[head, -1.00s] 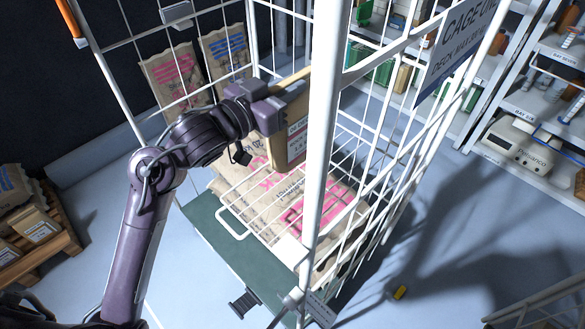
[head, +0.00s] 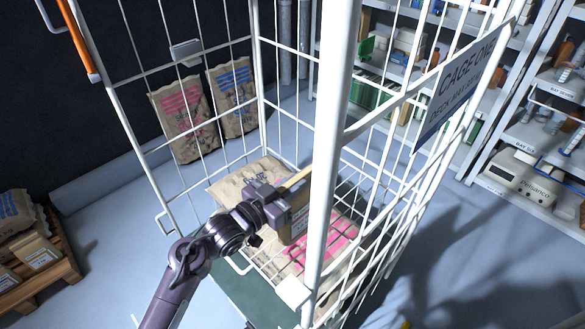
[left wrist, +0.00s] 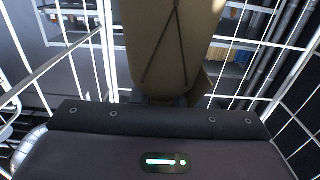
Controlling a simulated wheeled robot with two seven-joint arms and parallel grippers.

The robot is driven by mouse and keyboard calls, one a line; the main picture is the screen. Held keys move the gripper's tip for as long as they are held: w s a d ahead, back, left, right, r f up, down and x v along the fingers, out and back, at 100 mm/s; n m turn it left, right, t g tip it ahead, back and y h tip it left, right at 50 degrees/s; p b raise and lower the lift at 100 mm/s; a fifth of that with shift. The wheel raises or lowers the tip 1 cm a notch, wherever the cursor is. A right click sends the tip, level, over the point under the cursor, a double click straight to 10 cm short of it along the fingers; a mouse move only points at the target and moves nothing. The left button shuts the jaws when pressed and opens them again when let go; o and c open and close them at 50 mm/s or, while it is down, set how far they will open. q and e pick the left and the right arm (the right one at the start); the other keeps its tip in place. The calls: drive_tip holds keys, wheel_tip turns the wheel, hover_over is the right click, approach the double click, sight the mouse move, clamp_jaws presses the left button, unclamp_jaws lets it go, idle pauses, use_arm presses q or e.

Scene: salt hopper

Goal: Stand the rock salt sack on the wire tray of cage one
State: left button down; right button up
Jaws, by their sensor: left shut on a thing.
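My left gripper (head: 278,208) is shut on the rock salt sack (head: 298,222), a tan sack with a pale label, inside the wire cage. A white cage post hides part of the sack in the head view. In the left wrist view the sack (left wrist: 170,45) is upright beyond the gripper body, with a dark cord down its face; the fingertips are hidden. I cannot tell whether the held sack touches the tray. My right gripper is not in view.
The CAGE ONE sign (head: 462,85) hangs on the cage's right side. Two printed sacks (head: 187,122) (head: 236,97) lean on the wall behind the cage. A pallet with sacks (head: 62,270) stands at left, shelves (head: 480,185) at right.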

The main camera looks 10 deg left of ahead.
use_arm(q)
wheel_tip(320, 180, down, 4)
drive_tip(key=shift+r, duration=0.25)
drive_tip(key=shift+f, duration=0.1)
drive_tip(key=c, duration=1.8)
unclamp_jaws()
drive_tip(key=shift+f, duration=0.4)
drive_tip(key=o, duration=0.4)
drive_tip(key=shift+s+r, duration=0.1)
drive_tip(key=shift+r, duration=0.1)
drive_tip(key=b+v, duration=0.2)
drive_tip(key=v, duration=1)
